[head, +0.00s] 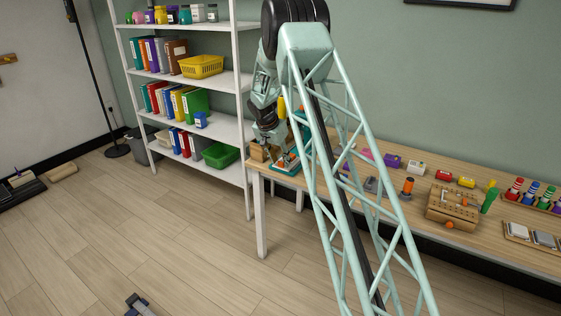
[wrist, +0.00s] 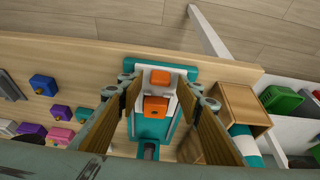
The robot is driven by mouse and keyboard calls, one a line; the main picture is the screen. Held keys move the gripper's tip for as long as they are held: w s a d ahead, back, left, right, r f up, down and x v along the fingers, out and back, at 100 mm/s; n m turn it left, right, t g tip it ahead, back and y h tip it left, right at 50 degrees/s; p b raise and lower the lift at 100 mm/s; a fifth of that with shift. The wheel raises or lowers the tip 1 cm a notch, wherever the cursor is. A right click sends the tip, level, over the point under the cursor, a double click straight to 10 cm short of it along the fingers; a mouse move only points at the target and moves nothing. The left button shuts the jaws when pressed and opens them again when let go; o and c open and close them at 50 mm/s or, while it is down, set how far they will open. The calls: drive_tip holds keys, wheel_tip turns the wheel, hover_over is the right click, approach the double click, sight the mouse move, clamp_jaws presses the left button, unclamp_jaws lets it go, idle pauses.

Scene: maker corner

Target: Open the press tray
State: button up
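The press is a teal base (wrist: 176,66) with a white tray part (wrist: 147,72) on it, seen below my gripper in the wrist view. One orange block (wrist: 160,77) sits on the white part, and a larger orange piece with a hole (wrist: 155,107) sits nearer the picture's middle. My gripper (wrist: 158,90) is open, with one finger on each side of the orange pieces; I cannot tell whether it touches them. In the head view the teal base (head: 285,168) shows at the table's left end, partly hidden by my arm.
A wooden box (wrist: 242,104) stands close to the right of the press. Blue (wrist: 42,85) and purple blocks lie to its left on the table (wrist: 75,50). A white shelf (head: 232,172) with books and baskets stands left of the table. The floor (head: 130,230) in front is mostly clear.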

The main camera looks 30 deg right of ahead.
drive_tip(key=shift+r, duration=0.1)
idle(0.3)
drive_tip(key=v, duration=1.1)
drive_tip(key=shift+a+r, duration=0.2)
drive_tip(key=shift+r, duration=0.2)
idle(0.4)
drive_tip(key=s+a+r+n+y, duration=0.1)
drive_tip(key=s+a+r+n, duration=0.1)
drive_tip(key=s+a+r, duration=0.6)
drive_tip(key=s+a+r+n, duration=0.2)
drive_tip(key=s+a+r, duration=0.2)
drive_tip(key=s+r, duration=0.7)
drive_tip(key=s+a+r+n+y, duration=0.1)
drive_tip(key=s+a+r+n, duration=0.1)
drive_tip(key=s+a+r, duration=0.65)
drive_tip(key=s+a+n, duration=0.2)
drive_tip(key=s+a, duration=0.1)
drive_tip(key=s, duration=1)
drive_tip(key=s+a+f+n+t+y, duration=0.1)
drive_tip(key=s+a+n, duration=0.1)
drive_tip(key=s, duration=1.1)
drive_tip(key=s+a+f+n+y, duration=0.1)
drive_tip(key=s+a, duration=0.3)
drive_tip(key=s, duration=1)
drive_tip(key=shift+n+t, duration=0.3)
drive_tip(key=shift+n, duration=0.2)
